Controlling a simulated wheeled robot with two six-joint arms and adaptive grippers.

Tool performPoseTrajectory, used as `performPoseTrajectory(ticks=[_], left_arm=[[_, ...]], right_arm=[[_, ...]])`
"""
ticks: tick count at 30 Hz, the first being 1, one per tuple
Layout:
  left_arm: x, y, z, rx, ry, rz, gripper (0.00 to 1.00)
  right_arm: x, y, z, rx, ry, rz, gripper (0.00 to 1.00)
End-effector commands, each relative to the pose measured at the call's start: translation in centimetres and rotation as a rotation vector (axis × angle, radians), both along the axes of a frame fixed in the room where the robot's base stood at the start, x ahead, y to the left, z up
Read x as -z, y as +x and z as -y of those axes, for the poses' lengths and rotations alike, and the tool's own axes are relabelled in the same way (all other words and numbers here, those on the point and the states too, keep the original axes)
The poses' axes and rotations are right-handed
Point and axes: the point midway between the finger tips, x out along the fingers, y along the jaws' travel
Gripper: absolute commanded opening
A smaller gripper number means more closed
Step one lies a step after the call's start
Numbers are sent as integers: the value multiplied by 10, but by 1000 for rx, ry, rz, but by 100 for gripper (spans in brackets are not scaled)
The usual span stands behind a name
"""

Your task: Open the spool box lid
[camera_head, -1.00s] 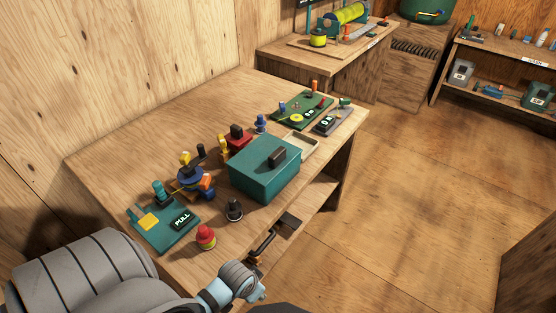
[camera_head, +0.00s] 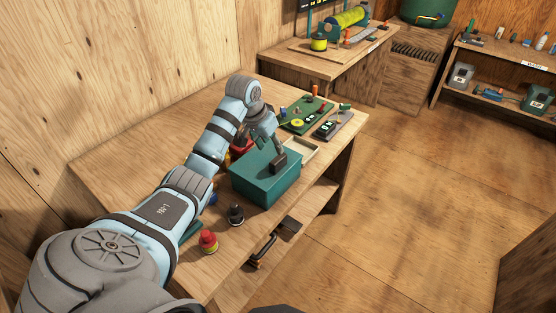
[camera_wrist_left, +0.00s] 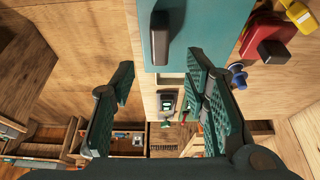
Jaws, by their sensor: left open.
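The spool box (camera_head: 262,190) is a teal box on the workbench, and its lid is shut. A dark bar handle (camera_head: 279,164) stands on the lid. In the left wrist view the teal lid (camera_wrist_left: 210,25) and its handle (camera_wrist_left: 159,42) show at the top. My left gripper (camera_head: 271,138) is above the far part of the box, close to the handle. In the left wrist view its two green-padded fingers (camera_wrist_left: 160,75) are spread wide, with nothing between them. I cannot tell whether a finger touches the handle.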

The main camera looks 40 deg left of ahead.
Motion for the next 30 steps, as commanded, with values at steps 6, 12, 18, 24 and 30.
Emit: performPoseTrajectory(ticks=[6, 12, 18, 24, 30], left_arm=[[60, 23, 1, 0, -2, -2, 42], [86, 35, 0, 1, 0, 0, 42], [90, 37, 0, 1, 3, 1, 42], [89, 37, 0, 1, 3, 1, 32], [89, 36, 0, 1, 3, 1, 0]], right_arm=[[12, -1, 0, 0, 0, -1, 40], [19, -1, 0, 0, 0, -1, 40], [19, -1, 0, 0, 0, -1, 40], [18, 0, 0, 0, -1, -1, 40], [18, 0, 1, 0, -1, 0, 40]])
